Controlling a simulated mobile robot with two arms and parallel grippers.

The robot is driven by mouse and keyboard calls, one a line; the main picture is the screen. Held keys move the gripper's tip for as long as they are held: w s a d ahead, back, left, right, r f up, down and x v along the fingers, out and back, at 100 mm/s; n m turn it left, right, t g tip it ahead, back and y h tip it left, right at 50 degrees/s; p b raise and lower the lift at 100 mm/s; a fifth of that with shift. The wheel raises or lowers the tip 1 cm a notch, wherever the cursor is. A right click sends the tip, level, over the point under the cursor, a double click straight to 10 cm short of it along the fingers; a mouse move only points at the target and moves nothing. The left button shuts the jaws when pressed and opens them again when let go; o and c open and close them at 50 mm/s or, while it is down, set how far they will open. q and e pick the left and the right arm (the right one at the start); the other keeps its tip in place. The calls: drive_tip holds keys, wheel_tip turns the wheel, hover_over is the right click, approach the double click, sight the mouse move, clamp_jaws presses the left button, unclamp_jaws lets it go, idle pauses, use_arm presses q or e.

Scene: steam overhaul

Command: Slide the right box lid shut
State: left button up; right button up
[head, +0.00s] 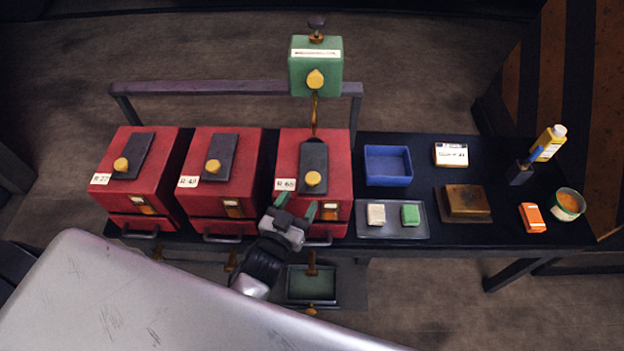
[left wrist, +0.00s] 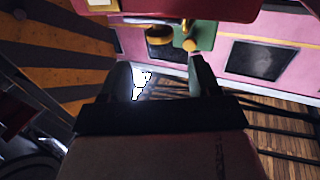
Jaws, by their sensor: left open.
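The right red box (head: 288,157), labelled R-65, stands on the black bench. Its dark lid plate (head: 314,158) lies on top, with a yellow knob (head: 313,179) near its front end. I cannot tell how far open the lid is. My left gripper (head: 296,206) is open and empty at the box's front, nearer to me than the knob, and hides part of the front. In the left wrist view its two fingers (left wrist: 164,80) are apart with nothing between them. A red surface (left wrist: 220,8) shows along the top there. My right gripper is not in view.
Two similar red boxes (head: 112,172) stand to the left. A green tank (head: 302,78) on a brass rod rises behind the right box. A blue tray (head: 388,182) and a grey tray (head: 392,232) with two small blocks lie close on its right.

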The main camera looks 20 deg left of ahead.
sight(310, 173)
use_arm(q)
drive_tip(key=w, duration=0.6)
drive_tip(key=shift+w+d+p, duration=0.35)
drive_tip(key=shift+w+p, duration=0.05)
clamp_jaws()
drive_tip(key=w, duration=0.1)
drive_tip(key=w+a+b, duration=0.1)
drive_tip(key=w, duration=0.1)
drive_tip(key=shift+w, duration=0.1)
drive_tip(key=shift+c, duration=1.7)
unclamp_jaws()
drive_tip(key=shift+r, duration=0.1)
drive_tip(key=o, duration=0.3)
